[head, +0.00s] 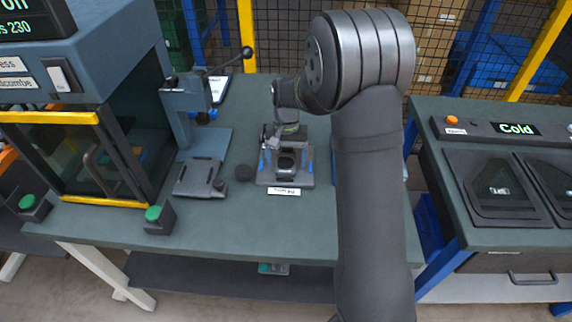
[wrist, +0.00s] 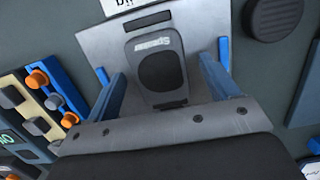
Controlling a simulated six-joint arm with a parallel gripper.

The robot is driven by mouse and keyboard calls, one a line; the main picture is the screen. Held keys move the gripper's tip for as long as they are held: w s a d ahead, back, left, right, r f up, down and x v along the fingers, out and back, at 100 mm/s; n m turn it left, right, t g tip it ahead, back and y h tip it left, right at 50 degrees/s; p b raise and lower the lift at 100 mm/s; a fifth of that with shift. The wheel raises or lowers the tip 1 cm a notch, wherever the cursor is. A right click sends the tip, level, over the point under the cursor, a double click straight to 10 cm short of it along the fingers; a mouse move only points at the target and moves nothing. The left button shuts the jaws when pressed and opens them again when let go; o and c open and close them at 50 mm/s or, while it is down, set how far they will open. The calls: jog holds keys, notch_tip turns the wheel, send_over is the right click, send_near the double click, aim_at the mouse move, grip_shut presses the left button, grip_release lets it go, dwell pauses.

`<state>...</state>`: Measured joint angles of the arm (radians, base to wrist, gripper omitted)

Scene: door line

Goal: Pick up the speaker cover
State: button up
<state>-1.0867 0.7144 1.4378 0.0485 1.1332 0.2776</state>
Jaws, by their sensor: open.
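The speaker cover (wrist: 159,67) is a dark grey rounded piece with a black oval face and lettering. It lies on a light grey fixture plate (wrist: 199,18) with blue upright guides at its sides. In the head view the cover (head: 286,163) appears small and dark on the fixture (head: 264,180). My gripper (wrist: 161,72) is open and empty, its blue fingers on either side of the cover in the wrist view. I cannot tell how high the fingertips are above it. In the head view my gripper (head: 287,139) is over the back of the fixture.
A round black disc (wrist: 274,16) lies beside the fixture. A tray of orange and grey parts (wrist: 40,100) lies on its other side. A lever press (head: 192,115) and a windowed machine (head: 90,150) stand left. The table front (head: 230,225) is clear.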

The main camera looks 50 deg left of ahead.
jog(key=shift+c, duration=0.4)
jog(key=c, duration=1)
